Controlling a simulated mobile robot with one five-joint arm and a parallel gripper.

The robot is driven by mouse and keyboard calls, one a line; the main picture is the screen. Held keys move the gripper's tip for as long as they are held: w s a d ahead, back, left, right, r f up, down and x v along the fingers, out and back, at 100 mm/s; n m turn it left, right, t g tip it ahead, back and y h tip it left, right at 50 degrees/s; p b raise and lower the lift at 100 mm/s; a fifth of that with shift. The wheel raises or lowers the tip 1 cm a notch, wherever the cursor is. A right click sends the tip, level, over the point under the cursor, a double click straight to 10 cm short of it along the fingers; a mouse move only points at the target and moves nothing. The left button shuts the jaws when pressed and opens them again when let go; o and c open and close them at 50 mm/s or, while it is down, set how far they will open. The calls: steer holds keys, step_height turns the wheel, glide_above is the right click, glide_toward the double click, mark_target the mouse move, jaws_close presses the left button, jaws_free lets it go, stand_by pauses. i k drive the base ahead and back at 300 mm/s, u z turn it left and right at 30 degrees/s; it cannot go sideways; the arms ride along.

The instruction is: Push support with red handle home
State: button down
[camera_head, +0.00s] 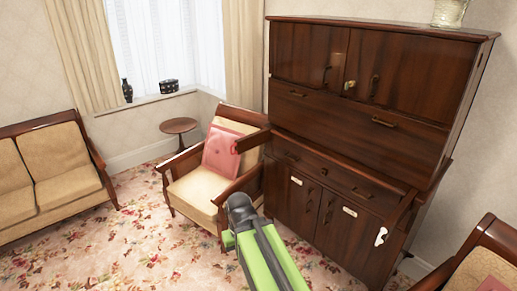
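The support with the red handle (252,141) is a dark wooden bar sticking out from the left side of the dark wooden cabinet (350,118). Its small red handle (235,148) is at the free end, in front of the pink cushion on the armchair. A second support (400,213) sticks out on the right, with a white handle (381,237) at its end. My green arm rises from the bottom edge, and its dark end (240,207) appears below the red handle, apart from it in the picture. The fingers cannot be made out.
An armchair (196,192) with a pink cushion (221,151) stands close to the cabinet's left side, under the red-handled support. A round side table (178,126) is behind it. Another armchair (478,262) is at the lower right. Carpet (140,245) is clear at the left front.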

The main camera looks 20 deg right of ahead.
mark_target(250, 141)
steer(key=z, duration=0.2)
steer(key=i, duration=1)
steer(key=u, duration=1.4)
steer(key=i, duration=0.6)
steer(key=u, duration=0.15)
